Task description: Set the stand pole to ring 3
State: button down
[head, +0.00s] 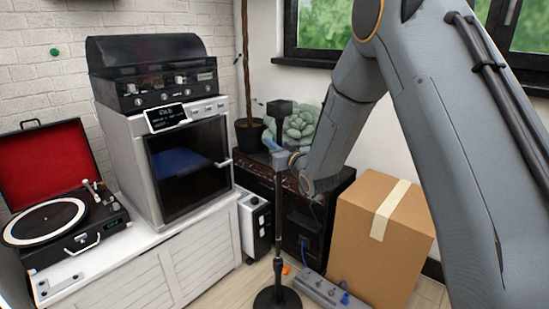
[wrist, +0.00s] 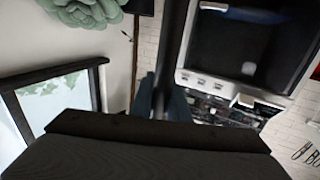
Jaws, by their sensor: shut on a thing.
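The stand (head: 278,240) is a thin black upright pole on a round dark base (head: 277,298) on the floor, with a black block-shaped head (head: 279,108) on top. My gripper (head: 280,158) is shut on the upper part of the pole, below the head. In the wrist view the dark pole (wrist: 172,50) runs between the bluish fingers of my gripper (wrist: 163,100). A large dark shape (wrist: 140,145), probably the stand's head, fills the bottom of that view. I cannot make out ring marks on the pole in either view.
A cardboard box (head: 385,235) and a power strip (head: 321,290) are right of the stand. A dark cabinet (head: 308,215) with a plant is behind it. A white cabinet (head: 150,275) at left carries an oven (head: 190,165) and a turntable (head: 60,220).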

notch_tip(320, 180, up, 10)
jog(key=p, duration=0.3)
jog(key=shift+r+p, duration=0.25)
jog(key=shift+p, duration=0.05)
jog(key=c, duration=1.7)
grip_release()
jog(key=shift+f, duration=0.1)
jog(key=shift+s+d, duration=0.25)
jog(key=shift+s, duration=0.15)
jog(key=v, duration=0.7)
jog(key=shift+a, duration=0.1)
